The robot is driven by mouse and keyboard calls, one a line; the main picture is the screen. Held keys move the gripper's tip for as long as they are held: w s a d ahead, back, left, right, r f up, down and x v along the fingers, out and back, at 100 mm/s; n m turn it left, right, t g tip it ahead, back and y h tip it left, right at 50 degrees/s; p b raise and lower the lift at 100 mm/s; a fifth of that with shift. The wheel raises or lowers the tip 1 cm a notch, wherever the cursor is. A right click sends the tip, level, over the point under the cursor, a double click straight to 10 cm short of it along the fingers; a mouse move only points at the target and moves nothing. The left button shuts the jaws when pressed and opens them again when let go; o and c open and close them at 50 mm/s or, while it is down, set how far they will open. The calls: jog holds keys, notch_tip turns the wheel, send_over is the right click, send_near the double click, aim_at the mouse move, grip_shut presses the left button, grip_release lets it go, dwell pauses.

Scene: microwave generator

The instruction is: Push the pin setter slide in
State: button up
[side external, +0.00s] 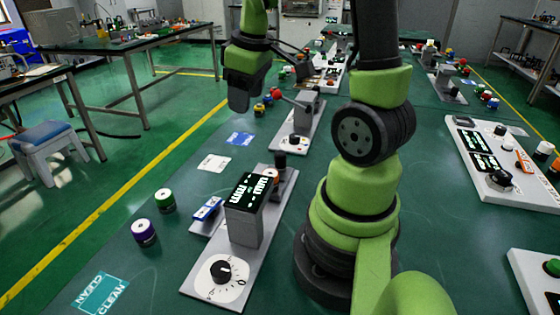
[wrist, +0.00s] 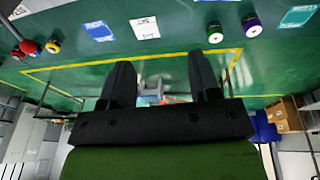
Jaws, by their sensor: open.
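My gripper (side external: 240,95) hangs in the air over the far left part of the table, apart from the devices. In the wrist view its two dark fingers (wrist: 162,82) are spread with nothing between them. The microwave generator (side external: 245,210) stands in the middle, a grey box with a lit display on a pale base with a black dial (side external: 221,271). A blue-and-white piece (side external: 207,209) sticks out at its left side; I cannot tell whether this is the pin setter slide. The box hides part of what lies behind it.
Flat cards (side external: 213,163) lie near the left edge. A white panel (side external: 500,163) is at right.

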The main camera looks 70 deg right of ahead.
aim_at(280, 152)
jog(key=s+d+f, duration=0.1)
jog(key=d+f, duration=0.1)
jog(key=f, duration=0.1)
jog(key=s+d+f+n+g, duration=0.1)
jog(key=d+f, duration=0.2)
jog(key=s+d+f+n+g+y, duration=0.1)
jog(key=d+f, duration=0.2)
jog(key=f, duration=0.1)
jog(key=shift+s+d+f, duration=0.1)
jog(key=shift+s+d, duration=0.15)
jog(key=shift+s, duration=0.15)
jog(key=shift+d+f+n, duration=0.1)
jog(key=shift+f+n, duration=0.2)
jog(key=shift+f, duration=0.1)
notch_tip(280, 152, down, 9)
jog(key=shift+f, duration=0.15)
jog(key=shift+c, duration=0.5)
